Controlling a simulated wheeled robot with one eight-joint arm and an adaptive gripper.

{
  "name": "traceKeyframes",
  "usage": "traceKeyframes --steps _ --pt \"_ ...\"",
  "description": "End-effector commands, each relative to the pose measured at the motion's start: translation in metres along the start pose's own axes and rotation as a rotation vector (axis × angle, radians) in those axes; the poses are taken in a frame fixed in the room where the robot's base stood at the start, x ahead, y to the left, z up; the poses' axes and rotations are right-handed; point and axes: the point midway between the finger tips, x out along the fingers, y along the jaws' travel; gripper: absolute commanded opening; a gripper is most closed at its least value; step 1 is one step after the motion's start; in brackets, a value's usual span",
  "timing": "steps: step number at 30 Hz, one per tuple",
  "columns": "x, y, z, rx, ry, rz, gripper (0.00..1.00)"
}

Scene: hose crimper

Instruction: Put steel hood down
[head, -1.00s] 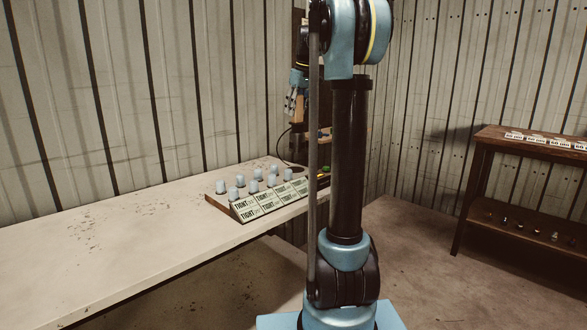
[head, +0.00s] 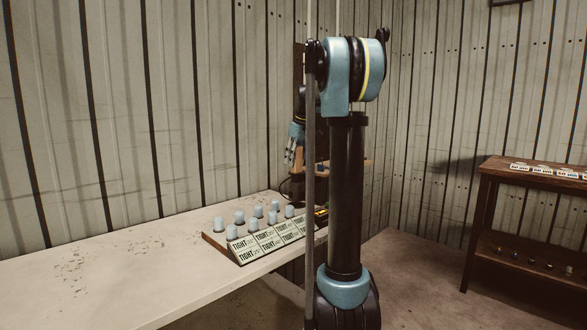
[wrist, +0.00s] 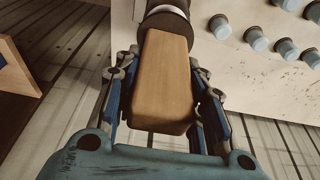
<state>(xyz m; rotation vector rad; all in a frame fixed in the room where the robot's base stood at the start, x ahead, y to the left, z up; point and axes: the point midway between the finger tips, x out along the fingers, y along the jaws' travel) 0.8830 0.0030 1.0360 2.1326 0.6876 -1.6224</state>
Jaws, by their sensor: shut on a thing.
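My gripper (wrist: 165,68) is shut on a wooden block (wrist: 165,90) in the wrist view, with a finger along each side of it. A dark round collar with a pale grey end (wrist: 166,12) sits at the block's far end. I cannot tell whether these belong to the steel hood; no part is clearly recognisable as the hood. In the head view my gripper (head: 291,155) hangs above the table's far end, left of my arm's dark link. What it holds is too small to make out there, and the link hides part of the area behind it.
The long pale table (head: 110,275) bears a sloped rack of "TIGHT" labels (head: 262,243) with several pale cups (head: 240,217). The cups also show in the wrist view (wrist: 255,38). A brown shelf (head: 500,172) stands at the right. The table's left part is clear.

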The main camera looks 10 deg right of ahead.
Motion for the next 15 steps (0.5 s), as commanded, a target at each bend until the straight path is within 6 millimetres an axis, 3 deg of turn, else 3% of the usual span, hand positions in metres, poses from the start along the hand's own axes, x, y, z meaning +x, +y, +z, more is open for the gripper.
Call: traceKeyframes --steps 6,15 --pt "0.024 0.0 0.007 0.001 0.0 0.0 0.0" --pt "0.026 0.0 0.008 0.0 0.0 0.0 0.0"
